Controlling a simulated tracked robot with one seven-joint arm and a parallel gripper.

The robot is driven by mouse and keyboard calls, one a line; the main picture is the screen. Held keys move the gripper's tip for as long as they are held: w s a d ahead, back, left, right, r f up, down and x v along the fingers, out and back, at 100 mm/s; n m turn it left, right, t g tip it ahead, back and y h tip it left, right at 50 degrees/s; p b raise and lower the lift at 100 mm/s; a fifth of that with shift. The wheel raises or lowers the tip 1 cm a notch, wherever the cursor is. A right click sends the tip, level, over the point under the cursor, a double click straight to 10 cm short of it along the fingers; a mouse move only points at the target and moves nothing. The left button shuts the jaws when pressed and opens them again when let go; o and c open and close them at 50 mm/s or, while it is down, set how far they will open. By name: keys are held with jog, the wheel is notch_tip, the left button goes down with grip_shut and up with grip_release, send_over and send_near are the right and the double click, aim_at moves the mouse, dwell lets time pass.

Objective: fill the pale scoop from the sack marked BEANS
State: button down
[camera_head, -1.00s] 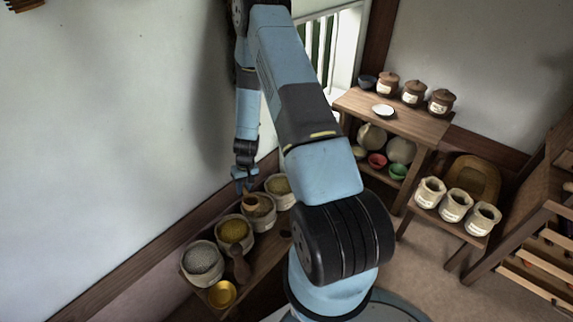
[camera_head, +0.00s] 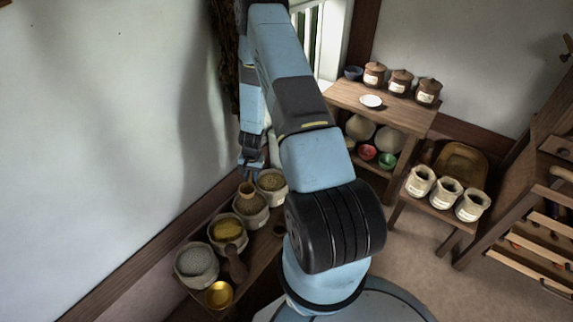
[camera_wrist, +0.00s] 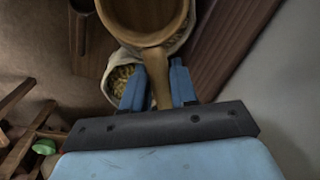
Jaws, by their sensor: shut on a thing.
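A light-brown scoop (camera_head: 246,190) hangs from my gripper (camera_head: 249,170) over the row of open sacks by the left wall. In the wrist view my gripper (camera_wrist: 157,88) is shut on the scoop's handle, and the round bowl (camera_wrist: 145,14) is cut off at the top. The visible inside of the bowl is plain brown, with no filling seen. Below the scoop is a sack of brownish grains (camera_head: 251,206), partly hidden. Beside it stand a sack of tan contents (camera_head: 271,181), one of yellow (camera_head: 227,230) and one of grey (camera_head: 196,262). No sack label is readable.
A brass bowl (camera_head: 219,295) and a dark wooden tool (camera_head: 236,265) lie near the front sacks. A shelf (camera_head: 400,118) with lidded jars stands at the back. Small pale sacks (camera_head: 445,195) stand on a low stand at right. The wall is close to my gripper.

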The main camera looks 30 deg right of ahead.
jog(key=d+f+m, duration=0.1)
jog(key=d+m, duration=0.6)
jog(key=d, duration=0.2)
jog(key=d+f+m+h, duration=0.1)
jog(key=d+f+m, duration=0.1)
jog(key=d+m, duration=0.6)
jog(key=shift+w+d+f+g, duration=0.3)
jog(key=shift+d, duration=0.2)
jog(key=shift+h, duration=0.3)
